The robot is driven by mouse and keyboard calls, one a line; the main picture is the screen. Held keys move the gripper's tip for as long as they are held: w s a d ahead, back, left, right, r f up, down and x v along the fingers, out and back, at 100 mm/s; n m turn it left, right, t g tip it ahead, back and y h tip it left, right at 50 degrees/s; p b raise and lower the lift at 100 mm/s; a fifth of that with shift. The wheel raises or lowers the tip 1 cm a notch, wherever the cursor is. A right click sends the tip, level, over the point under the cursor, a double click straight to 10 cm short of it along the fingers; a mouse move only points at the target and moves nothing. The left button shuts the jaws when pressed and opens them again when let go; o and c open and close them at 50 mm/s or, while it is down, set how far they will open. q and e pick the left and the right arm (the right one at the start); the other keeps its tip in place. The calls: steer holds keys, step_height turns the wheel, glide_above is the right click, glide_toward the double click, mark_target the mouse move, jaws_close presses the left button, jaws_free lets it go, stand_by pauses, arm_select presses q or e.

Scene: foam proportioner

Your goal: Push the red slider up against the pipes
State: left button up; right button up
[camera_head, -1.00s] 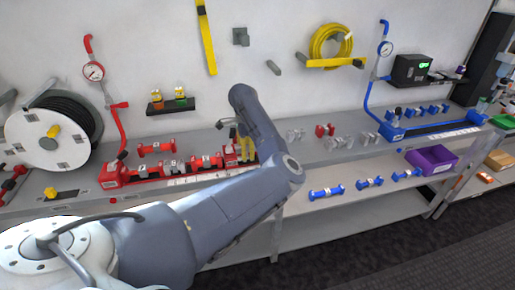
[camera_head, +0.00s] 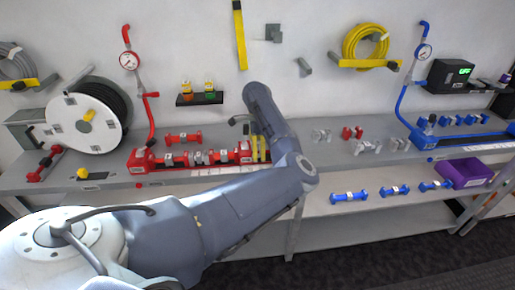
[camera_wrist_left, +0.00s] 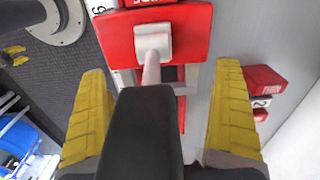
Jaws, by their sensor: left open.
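The red slider (camera_head: 243,151) stands at the right end of the red rack (camera_head: 143,163), beside the short red and grey pipes (camera_head: 197,158) lying in it. Whether it touches the last pipe is too small to tell. In the left wrist view the slider (camera_wrist_left: 198,32) is a red block with a grey joint and a rod leading to a black handle (camera_wrist_left: 146,135). My left gripper (camera_head: 261,149) is at the slider, pointing down. In the wrist view its yellow fingers (camera_wrist_left: 160,115) are wide open on either side of the handle, apart from it. My right gripper is not in view.
A hose reel (camera_head: 80,118) stands left of the rack. A loose red pipe (camera_head: 183,138) lies behind it. Loose grey and red pieces (camera_head: 352,132) lie on the bench to the right, and blue pipes (camera_head: 349,196) lie on the lower shelf. A small bottle shelf (camera_head: 199,99) hangs above.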

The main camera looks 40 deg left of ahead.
arm_select(q)
steer(key=shift+w+d+r, duration=0.1)
steer(key=shift+r, duration=0.15)
step_height(320, 180, up, 12)
steer(key=shift+f, duration=0.2)
stand_by(0.4)
